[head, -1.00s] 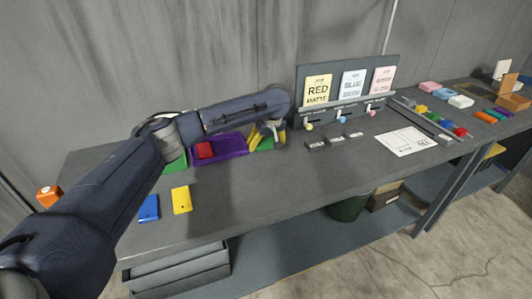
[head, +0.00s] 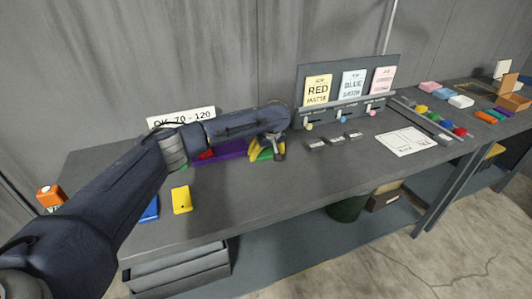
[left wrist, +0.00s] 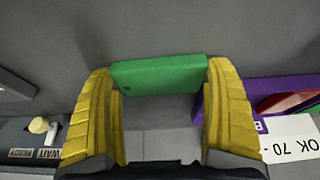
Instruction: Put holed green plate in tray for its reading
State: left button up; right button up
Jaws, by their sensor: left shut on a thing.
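My left gripper (head: 264,150) has yellow fingers and is shut on the green plate (left wrist: 160,74), which spans between the fingertips in the left wrist view. A small dark hole shows near the plate's left end there. In the head view the green plate (head: 267,155) is partly hidden by the gripper, just right of the purple tray (head: 232,149). The purple tray also shows at the right of the left wrist view (left wrist: 207,101), with a red plate (left wrist: 282,101) in it. My right gripper is not in view.
A yellow plate (head: 181,200) and a partly hidden blue plate (head: 150,210) lie near the front edge. An "OK 70 - 120" sign (head: 181,117) stands at the back left. Dark blocks (head: 334,140) and a card board (head: 348,85) are to the right.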

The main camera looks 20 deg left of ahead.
pick_arm(q)
jog(key=o, duration=1.1)
jog(key=v, duration=1.2)
jog(key=shift+r, duration=0.15)
